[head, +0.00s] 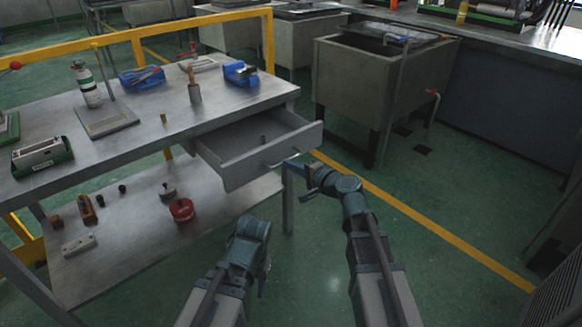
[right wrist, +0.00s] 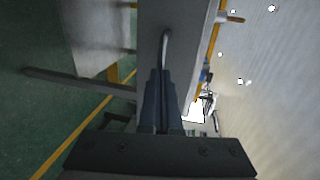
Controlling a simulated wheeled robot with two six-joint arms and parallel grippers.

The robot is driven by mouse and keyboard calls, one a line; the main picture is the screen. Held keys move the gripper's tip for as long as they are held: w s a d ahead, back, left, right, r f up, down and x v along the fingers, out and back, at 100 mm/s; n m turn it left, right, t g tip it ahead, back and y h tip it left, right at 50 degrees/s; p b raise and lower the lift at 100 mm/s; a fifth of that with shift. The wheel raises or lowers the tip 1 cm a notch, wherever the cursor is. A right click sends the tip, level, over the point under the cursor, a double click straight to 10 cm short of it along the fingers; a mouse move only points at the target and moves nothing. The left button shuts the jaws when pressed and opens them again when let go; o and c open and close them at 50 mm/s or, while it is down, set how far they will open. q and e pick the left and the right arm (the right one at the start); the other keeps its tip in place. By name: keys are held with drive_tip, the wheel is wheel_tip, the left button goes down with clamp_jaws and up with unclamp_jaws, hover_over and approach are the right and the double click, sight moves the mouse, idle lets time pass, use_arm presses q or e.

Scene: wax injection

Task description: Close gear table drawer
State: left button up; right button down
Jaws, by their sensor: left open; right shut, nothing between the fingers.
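The gear table drawer (head: 245,165) is pulled out from the right end of the metal table (head: 150,120). My right gripper (head: 293,164) is at the drawer front by the handle. In the right wrist view its fingers (right wrist: 161,80) are together and overlap the handle's end; I cannot tell whether they touch it. My left gripper (head: 264,280) is low in front of the table, away from the drawer.
A bottle (head: 87,85), blue tools (head: 141,77) and a green tray (head: 42,158) are on the tabletop. A red round item (head: 181,210) lies on the lower shelf. A table leg (head: 288,205) stands below the drawer. Green floor is free to the right.

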sight(250, 146)
drive_tip(key=r+x, duration=0.1)
drive_tip(key=x, duration=0.6)
drive_tip(key=r+x, duration=0.2)
drive_tip(key=x, duration=0.5)
drive_tip(key=w+r+x, duration=0.1)
drive_tip(key=x, duration=0.6)
drive_tip(key=shift+r, duration=0.2)
drive_tip(key=shift+a+r, duration=0.1)
drive_tip(key=shift+a, duration=0.05)
drive_tip(key=shift+w, duration=0.15)
drive_tip(key=shift+r, duration=0.1)
